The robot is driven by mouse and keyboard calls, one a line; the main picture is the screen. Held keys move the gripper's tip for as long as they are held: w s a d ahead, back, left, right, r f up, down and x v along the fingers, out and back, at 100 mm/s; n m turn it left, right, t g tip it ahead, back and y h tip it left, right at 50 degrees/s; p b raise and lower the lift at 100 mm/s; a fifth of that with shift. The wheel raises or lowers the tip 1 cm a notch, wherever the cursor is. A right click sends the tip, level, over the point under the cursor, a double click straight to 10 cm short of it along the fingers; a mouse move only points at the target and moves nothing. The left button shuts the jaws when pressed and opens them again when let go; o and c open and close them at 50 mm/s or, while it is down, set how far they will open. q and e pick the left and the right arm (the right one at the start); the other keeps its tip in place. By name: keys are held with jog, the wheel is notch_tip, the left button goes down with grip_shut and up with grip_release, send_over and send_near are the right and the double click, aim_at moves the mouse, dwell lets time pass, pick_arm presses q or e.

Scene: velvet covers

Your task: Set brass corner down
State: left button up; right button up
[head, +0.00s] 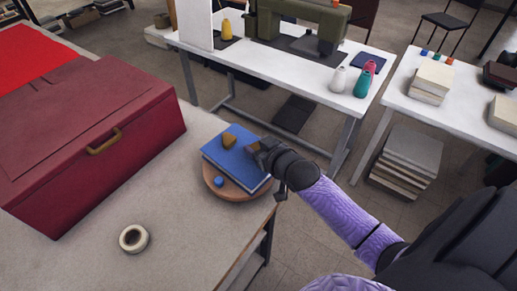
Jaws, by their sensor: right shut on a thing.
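A blue book (232,160) lies on a round wooden board (240,192) near the right edge of the grey table. A small brass-coloured piece (229,141) sits on the book's far left part. My right gripper (256,148) is over the book's far right corner, apart from that piece. It is shut on a small brownish brass corner, mostly hidden by the fingers. I cannot tell whether this corner touches the book. My left gripper is not in view.
A small blue knob-like object (218,181) is at the board's near left edge. A large dark red box (90,135) with a brass handle fills the table's left. A tape roll (133,238) lies in front.

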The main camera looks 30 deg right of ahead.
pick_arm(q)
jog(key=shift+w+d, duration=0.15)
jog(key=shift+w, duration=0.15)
pick_arm(e)
jog(key=shift+f, duration=0.15)
jog(key=o, duration=0.8)
jog(key=shift+f, duration=0.1)
jog(key=o, duration=0.4)
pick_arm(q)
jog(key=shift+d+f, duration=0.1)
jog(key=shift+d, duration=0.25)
pick_arm(e)
jog(key=shift+o, duration=0.2)
